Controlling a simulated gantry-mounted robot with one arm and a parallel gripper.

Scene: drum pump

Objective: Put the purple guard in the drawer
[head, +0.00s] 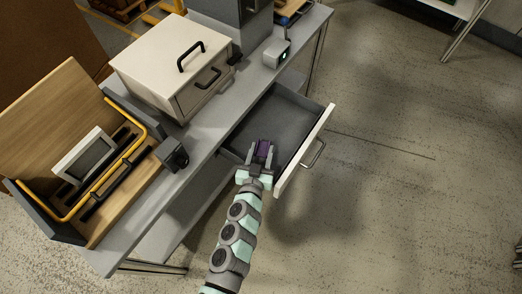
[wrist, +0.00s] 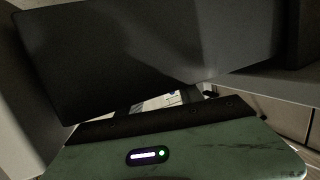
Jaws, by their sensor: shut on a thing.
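The purple guard (head: 263,149) is a small purple piece in the head view, held between the fingers of my gripper (head: 258,161). My gripper is shut on it, over the left front part of the open drawer (head: 305,150). The drawer has a dark grey inside, a white front and a metal handle, and it is pulled out from the bench. I cannot tell whether the guard touches the drawer floor. In the wrist view a big dark slab fills the upper part, and I cannot tell what it is; no purple shows there.
A white cabinet (head: 155,65) with black handles stands on the grey bench (head: 205,140). A tray with a yellow rim (head: 135,152) and a black block (head: 172,154) lie to the left. A small grey device (head: 277,52) stands behind the drawer. The drawer's back part looks empty.

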